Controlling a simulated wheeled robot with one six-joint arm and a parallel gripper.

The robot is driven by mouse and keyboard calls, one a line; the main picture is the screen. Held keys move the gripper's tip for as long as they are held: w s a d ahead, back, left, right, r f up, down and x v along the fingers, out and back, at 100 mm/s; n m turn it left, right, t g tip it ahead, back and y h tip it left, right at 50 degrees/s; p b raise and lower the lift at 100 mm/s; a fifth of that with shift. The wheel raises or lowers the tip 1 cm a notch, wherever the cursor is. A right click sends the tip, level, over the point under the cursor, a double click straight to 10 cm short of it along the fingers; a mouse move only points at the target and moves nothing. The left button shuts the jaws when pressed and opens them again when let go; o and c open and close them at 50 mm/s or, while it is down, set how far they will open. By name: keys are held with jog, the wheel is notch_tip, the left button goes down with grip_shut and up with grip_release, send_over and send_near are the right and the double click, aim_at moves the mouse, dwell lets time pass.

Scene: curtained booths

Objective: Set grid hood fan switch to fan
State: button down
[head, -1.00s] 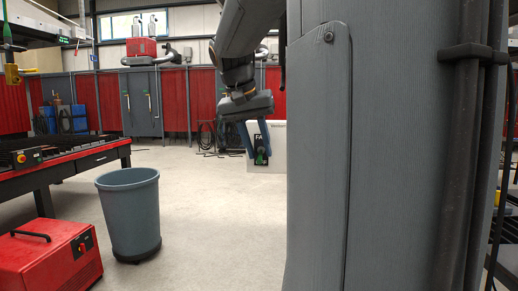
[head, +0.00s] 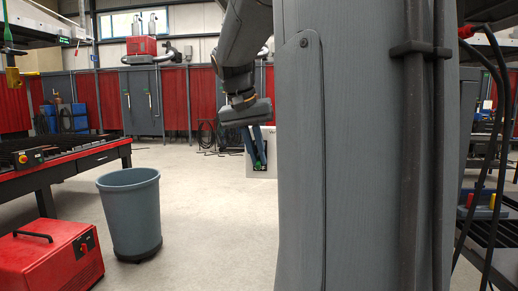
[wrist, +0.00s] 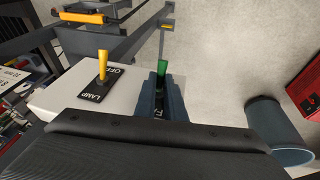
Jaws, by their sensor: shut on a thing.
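My gripper (head: 256,160) points down at the front of a white box (head: 265,172), beside my column. Its blue fingers are shut on a green switch lever (head: 259,165). In the wrist view, the green lever (wrist: 162,68) shows at the fingertips (wrist: 162,78). A black label plate (wrist: 158,112) with letters starting "FA" shows between the fingers; the rest of its text is hidden. Beside it on the white box is a yellow lamp lever (wrist: 103,66) on a black plate marked LAMP and OFF.
A grey bin (head: 130,215) and a red machine (head: 55,255) stand on the floor at left, near a black and red table (head: 75,165). Grey frame bars (wrist: 125,40) run beyond the box in the wrist view. The middle floor is clear.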

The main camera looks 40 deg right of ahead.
jog(key=shift+w+d+r+g+y+p, duration=0.1)
jog(key=shift+r+g+y+p, duration=0.3)
jog(key=shift+p, duration=1.25)
jog(key=shift+d+r+g+y+p, duration=0.1)
jog(key=shift+g+y+p, duration=0.45)
jog(key=shift+p, duration=1.45)
jog(key=shift+w+y+p, duration=0.1)
jog(key=shift+y+p, duration=0.35)
jog(key=shift+p, duration=0.05)
jog(key=shift+f, duration=0.1)
jog(key=c, duration=1.8)
grip_release()
jog(key=shift+c, duration=0.2)
notch_tip(320, 180, up, 8)
jog(key=w+a+b, duration=0.1)
jog(key=shift+f+b, duration=0.2)
jog(key=shift+b, duration=0.2)
